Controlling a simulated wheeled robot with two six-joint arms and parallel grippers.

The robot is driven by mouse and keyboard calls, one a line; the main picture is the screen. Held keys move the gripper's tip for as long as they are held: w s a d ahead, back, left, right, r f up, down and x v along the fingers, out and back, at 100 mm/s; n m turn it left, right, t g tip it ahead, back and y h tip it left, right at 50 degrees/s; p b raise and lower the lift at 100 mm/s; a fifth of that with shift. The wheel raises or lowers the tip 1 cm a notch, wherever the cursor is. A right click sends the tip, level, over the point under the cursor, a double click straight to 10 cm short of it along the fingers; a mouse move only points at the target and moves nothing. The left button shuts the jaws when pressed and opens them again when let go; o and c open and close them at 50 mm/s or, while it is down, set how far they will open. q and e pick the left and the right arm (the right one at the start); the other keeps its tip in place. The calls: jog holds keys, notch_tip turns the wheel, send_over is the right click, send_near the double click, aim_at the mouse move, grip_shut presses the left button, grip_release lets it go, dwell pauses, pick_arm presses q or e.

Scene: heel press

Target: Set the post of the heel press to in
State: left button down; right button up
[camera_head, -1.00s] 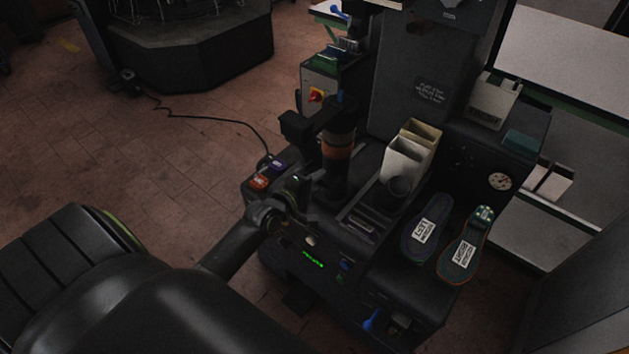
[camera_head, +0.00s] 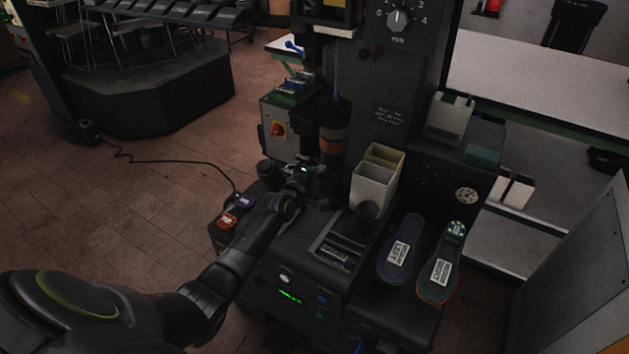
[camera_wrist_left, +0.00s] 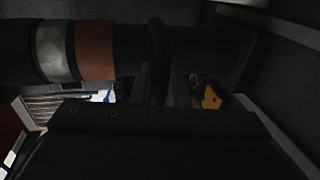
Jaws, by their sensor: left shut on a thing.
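The heel press is the dark machine in the middle of the head view. Its post (camera_head: 333,142) stands upright, a dark cylinder with an orange-brown band. In the left wrist view the post (camera_wrist_left: 95,50) lies across the top, with a grey band beside the brown one. My left gripper (camera_head: 310,178) is at the lower part of the post, with its arm reaching in from the lower left. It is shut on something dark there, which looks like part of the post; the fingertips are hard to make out. My right gripper is not in view.
Two labelled soles, one (camera_head: 400,250) beside the other (camera_head: 441,262), lie on the machine's right front. Cream bins (camera_head: 374,187) stand right of the post. Orange and purple buttons (camera_head: 228,221) sit at the left. A dial (camera_head: 398,18) is above. Open floor lies left.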

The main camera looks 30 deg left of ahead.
pick_arm(q)
jog(key=shift+w+r, duration=0.15)
jog(key=shift+r, duration=0.1)
jog(key=c, duration=1.7)
grip_release()
jog(key=shift+o, duration=1.1)
jog(key=shift+w+f, duration=0.15)
jog(key=shift+f, duration=0.05)
jog(key=shift+s+r, duration=0.1)
jog(key=shift+s, duration=0.45)
jog(key=p+v, duration=0.3)
jog(key=v, duration=1.3)
jog(key=shift+s+r, duration=0.1)
jog(key=shift+s, duration=0.05)
